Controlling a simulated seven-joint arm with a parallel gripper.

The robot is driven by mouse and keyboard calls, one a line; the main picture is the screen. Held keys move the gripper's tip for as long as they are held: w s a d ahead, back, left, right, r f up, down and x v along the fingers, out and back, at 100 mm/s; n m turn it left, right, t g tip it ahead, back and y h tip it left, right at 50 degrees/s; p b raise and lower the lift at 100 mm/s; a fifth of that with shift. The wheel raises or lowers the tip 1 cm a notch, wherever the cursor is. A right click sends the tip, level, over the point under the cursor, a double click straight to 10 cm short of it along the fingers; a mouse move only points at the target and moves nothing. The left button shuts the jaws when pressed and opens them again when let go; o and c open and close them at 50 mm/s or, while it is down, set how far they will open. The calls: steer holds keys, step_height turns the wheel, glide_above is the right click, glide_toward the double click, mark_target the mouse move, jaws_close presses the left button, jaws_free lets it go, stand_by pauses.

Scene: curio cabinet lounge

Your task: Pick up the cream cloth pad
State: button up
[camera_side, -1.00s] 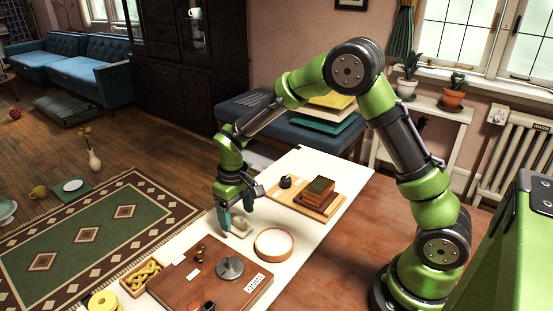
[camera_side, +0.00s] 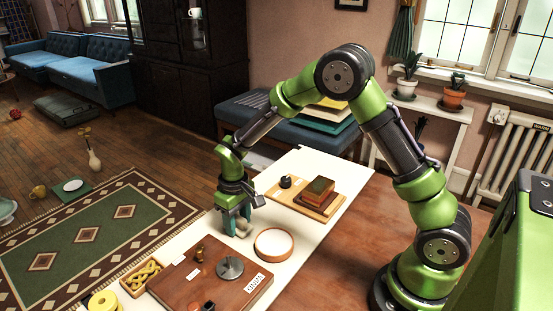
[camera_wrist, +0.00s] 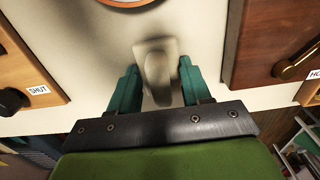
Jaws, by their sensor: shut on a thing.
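The cream cloth pad (camera_side: 243,230) lies on the white table strip, left of the round dish, partly hidden by my fingers in the side view. In the wrist view the pad (camera_wrist: 158,68) is a pale beige piece with a raised, rounded middle. My gripper (camera_side: 237,224) points down over it, low at the table top. In the wrist view the teal fingers of my gripper (camera_wrist: 160,82) stand on either side of the pad, shut on it. I cannot tell whether the pad is clear of the table.
A round white dish with an orange-brown rim (camera_side: 274,258) stands close on the right. A brown board (camera_side: 180,289) with a grey disc and labels is in front. A wooden board (camera_side: 318,208) with books and a black knob is behind. Bare white surface surrounds the pad.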

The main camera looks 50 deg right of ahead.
mark_target(241, 218)
steer(key=shift+r, duration=0.15)
steer(key=shift+r, duration=0.3)
steer(key=r, duration=0.1)
steer(key=s+r, duration=0.1)
steer(key=r, duration=0.1)
steer(key=s, duration=0.5)
steer(key=s+d, duration=0.1)
steer(key=s, duration=0.4)
steer(key=s+r, duration=0.1)
steer(key=s, duration=0.4)
steer(key=shift+d, duration=0.3)
steer(key=o, duration=0.4)
steer(key=c, duration=0.3)
